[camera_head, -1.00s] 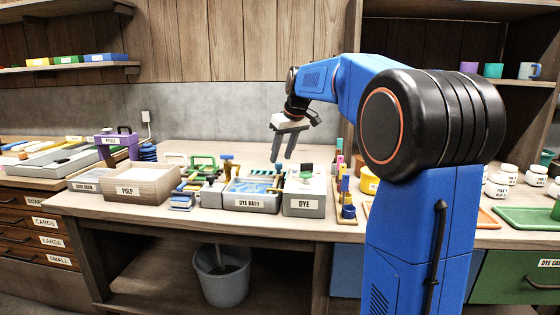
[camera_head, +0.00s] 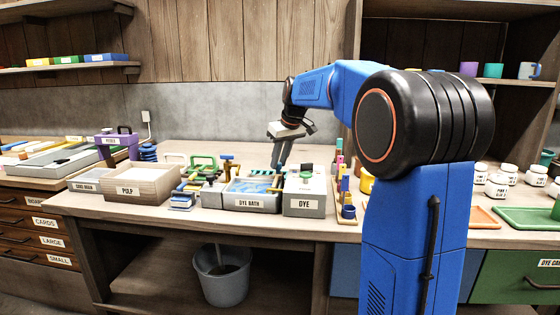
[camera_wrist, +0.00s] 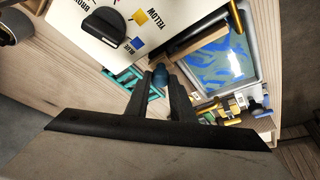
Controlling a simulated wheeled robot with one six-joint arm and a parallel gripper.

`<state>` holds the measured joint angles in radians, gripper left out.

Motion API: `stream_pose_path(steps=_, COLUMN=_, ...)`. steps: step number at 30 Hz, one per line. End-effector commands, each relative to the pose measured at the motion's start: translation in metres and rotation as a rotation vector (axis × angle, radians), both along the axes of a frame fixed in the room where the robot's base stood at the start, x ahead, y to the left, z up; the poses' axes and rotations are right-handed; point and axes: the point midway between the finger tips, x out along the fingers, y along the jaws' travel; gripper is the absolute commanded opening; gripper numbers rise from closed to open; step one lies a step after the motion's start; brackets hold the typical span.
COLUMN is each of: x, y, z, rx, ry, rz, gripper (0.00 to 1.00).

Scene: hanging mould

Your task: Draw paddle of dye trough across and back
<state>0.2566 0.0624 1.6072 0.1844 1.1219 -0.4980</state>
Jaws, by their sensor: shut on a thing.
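The dye trough (camera_head: 250,203), labelled DYE BATH, stands on the bench and holds blue and pale swirled liquid. It also shows in the wrist view (camera_wrist: 257,72), at the upper right. The paddle's dark blue knob (camera_wrist: 160,74) is between my fingertips in the wrist view. A brown bar (camera_wrist: 199,41), apparently part of the paddle, lies along the trough's end nearest the DYE box. My gripper (camera_head: 277,167) points down over the trough's right end and is shut on the knob. My fingers hide part of the knob, and the paddle's lower part cannot be seen.
The white DYE box (camera_head: 304,195) stands close on the trough's right. Small coloured tools (camera_head: 197,183) crowd its left, beside the PULP box (camera_head: 150,184). A wooden rack of coloured pegs (camera_head: 346,208) stands further right. The bench behind the trough is mostly clear.

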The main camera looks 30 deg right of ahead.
Motion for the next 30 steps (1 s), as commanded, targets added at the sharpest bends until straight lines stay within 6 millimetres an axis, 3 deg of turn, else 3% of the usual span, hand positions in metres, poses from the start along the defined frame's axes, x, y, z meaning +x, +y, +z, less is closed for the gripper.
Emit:
stream_pose_path(steps=13, x=0.045, y=0.066, z=0.001, rx=0.000, ry=-0.001, rz=0.003, gripper=0.00)
stream_pose_path(steps=27, x=0.052, y=0.078, z=0.001, rx=0.002, ry=-0.004, rz=0.002, gripper=0.00)
stream_pose_path(steps=28, x=0.052, y=0.078, z=0.001, rx=0.002, ry=-0.004, rz=0.002, gripper=0.29)
stream_pose_path(steps=30, x=0.052, y=0.078, z=0.001, rx=0.002, ry=-0.004, rz=0.002, gripper=0.39)
